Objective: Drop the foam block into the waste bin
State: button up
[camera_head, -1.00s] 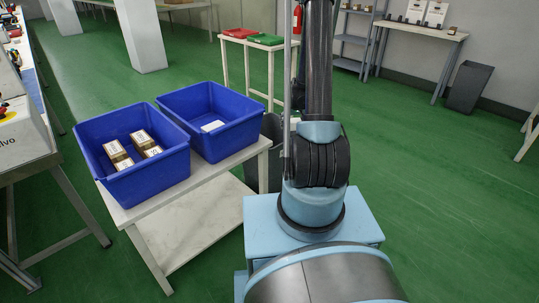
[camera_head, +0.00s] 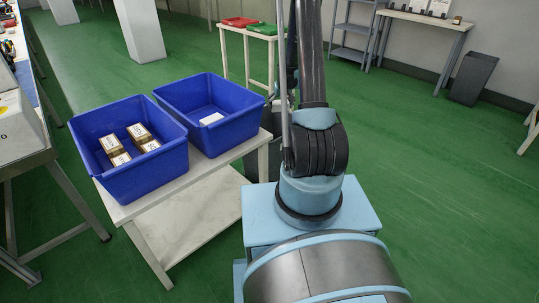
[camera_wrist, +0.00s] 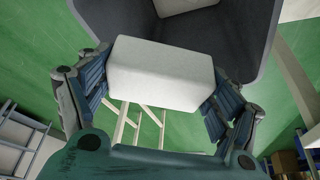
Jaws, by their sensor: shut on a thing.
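A white foam block (camera_wrist: 160,74) is clamped between the two blue-padded fingers of my gripper (camera_wrist: 158,92) in the wrist view. Beyond it is the dark grey waste bin (camera_wrist: 232,38), its open inside showing. The block overlaps the bin's near rim in this view, so I cannot tell the exact height or gap between them. Another pale block (camera_wrist: 185,5) lies inside the bin. In the head view my arm hides the gripper, the held block and most of the nearby bin.
A white table bears two blue crates: the left (camera_head: 140,183) holds several cardboard boxes, the right (camera_head: 228,137) one white block (camera_head: 211,119). A second table with red and green trays (camera_head: 262,29) stands behind. Another grey bin (camera_head: 472,79) stands far right. Green floor at right is clear.

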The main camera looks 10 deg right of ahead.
jog(key=shift+w+a+f, duration=0.45)
jog(key=shift+w+f, duration=0.3)
jog(key=shift+f, duration=0.3)
jog(key=shift+w+a+f, duration=0.4)
jog(key=shift+w+f, duration=0.4)
jog(key=shift+f, duration=0.2)
jog(key=shift+w+a+f, duration=0.45)
jog(key=shift+w+f, duration=0.3)
jog(key=shift+f, duration=0.3)
jog(key=o, duration=0.6)
jog(key=shift+o, duration=0.2)
jog(key=shift+r, duration=0.15)
jog(key=shift+v, duration=5.8)
jog(key=shift+s, duration=0.1)
